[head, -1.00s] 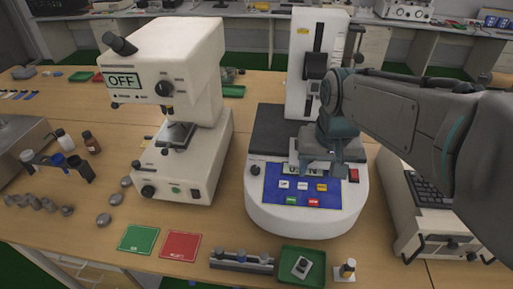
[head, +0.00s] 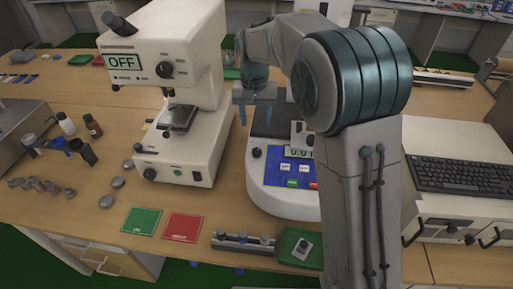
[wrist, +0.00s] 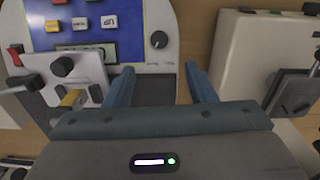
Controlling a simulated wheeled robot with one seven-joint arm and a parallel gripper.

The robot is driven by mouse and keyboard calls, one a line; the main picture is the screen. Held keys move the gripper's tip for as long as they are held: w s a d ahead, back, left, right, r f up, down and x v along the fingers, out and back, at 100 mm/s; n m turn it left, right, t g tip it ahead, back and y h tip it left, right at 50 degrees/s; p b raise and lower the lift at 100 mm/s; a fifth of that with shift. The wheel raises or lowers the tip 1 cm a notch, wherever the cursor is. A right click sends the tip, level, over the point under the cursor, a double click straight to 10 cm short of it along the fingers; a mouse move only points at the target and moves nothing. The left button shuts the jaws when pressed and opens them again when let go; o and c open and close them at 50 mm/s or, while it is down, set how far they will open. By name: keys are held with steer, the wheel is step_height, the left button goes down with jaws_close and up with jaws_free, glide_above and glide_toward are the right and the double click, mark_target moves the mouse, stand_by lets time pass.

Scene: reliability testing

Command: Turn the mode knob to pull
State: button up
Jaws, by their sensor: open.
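The mode knob (head: 256,153) is a small dark round knob on the left front of the white tester's base (head: 268,203). In the wrist view the knob (wrist: 159,39) is beyond my fingertips, roughly centred between them, with small labels below it too blurred to read. Its pointer direction is unclear. My gripper (head: 255,118) is open and empty, fingers pointing down, above the tester's left side and apart from the knob. In the wrist view the gripper's blue fingers (wrist: 160,76) stand either side of an empty gap.
The tester has a blue button panel (head: 289,172) and a display (head: 299,153). A sample stage (wrist: 85,78) stands close beside my finger in the wrist view. A white microscope (head: 190,50) reading OFF stands left. A green tray (head: 287,248) lies in front.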

mark_target(257, 151)
step_height(257, 151, down, 12)
steer(key=shift+d+f+p, duration=0.15)
steer(key=shift+f+p, duration=0.05)
steer(key=shift+p, duration=0.6)
steer(key=c, duration=1)
